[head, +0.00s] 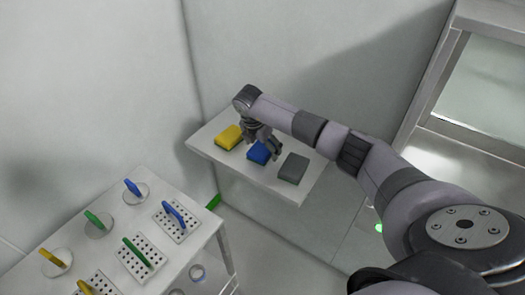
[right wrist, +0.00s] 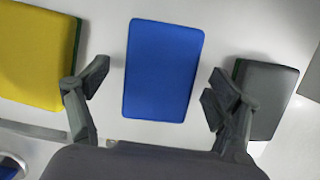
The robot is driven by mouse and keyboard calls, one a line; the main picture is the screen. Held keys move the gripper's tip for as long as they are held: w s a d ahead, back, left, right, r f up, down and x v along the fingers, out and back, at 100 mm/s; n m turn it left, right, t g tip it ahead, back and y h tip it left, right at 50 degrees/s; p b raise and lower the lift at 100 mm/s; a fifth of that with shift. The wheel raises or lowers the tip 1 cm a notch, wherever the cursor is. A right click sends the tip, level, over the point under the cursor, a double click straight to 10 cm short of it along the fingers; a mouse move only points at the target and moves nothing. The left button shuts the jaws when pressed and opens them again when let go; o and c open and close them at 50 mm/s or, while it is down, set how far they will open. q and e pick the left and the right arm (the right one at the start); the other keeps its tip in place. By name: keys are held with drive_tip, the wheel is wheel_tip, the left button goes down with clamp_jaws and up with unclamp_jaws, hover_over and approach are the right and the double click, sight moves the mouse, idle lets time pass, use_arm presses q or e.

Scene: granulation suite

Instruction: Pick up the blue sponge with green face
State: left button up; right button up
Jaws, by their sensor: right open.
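The blue sponge (head: 258,154) lies on a small white shelf, between a yellow sponge and a grey one. In the head view a thin green edge shows along its underside. In the right wrist view the blue sponge (right wrist: 163,70) shows its plain blue top, and its green face is hidden. My right gripper (head: 267,148) is above the blue sponge and covers part of it in the head view. In the right wrist view the right gripper (right wrist: 155,88) is open, with its fingers apart on either side of the blue sponge. My left gripper is not in view.
A yellow sponge (head: 229,137) and a grey sponge (head: 293,168) flank the blue one on the shelf (head: 207,135). At lower left, a white table (head: 203,230) holds discs and perforated plates with coloured handles. Walls stand behind the shelf.

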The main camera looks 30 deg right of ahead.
sight(262, 148)
drive_tip(key=shift+c, duration=0.5)
drive_tip(key=c, duration=0.9)
drive_tip(key=shift+r, duration=0.1)
drive_tip(key=shift+r, duration=0.15)
wheel_tip(262, 148, up, 20)
drive_tip(key=b, duration=0.3)
drive_tip(key=shift+b, duration=0.35)
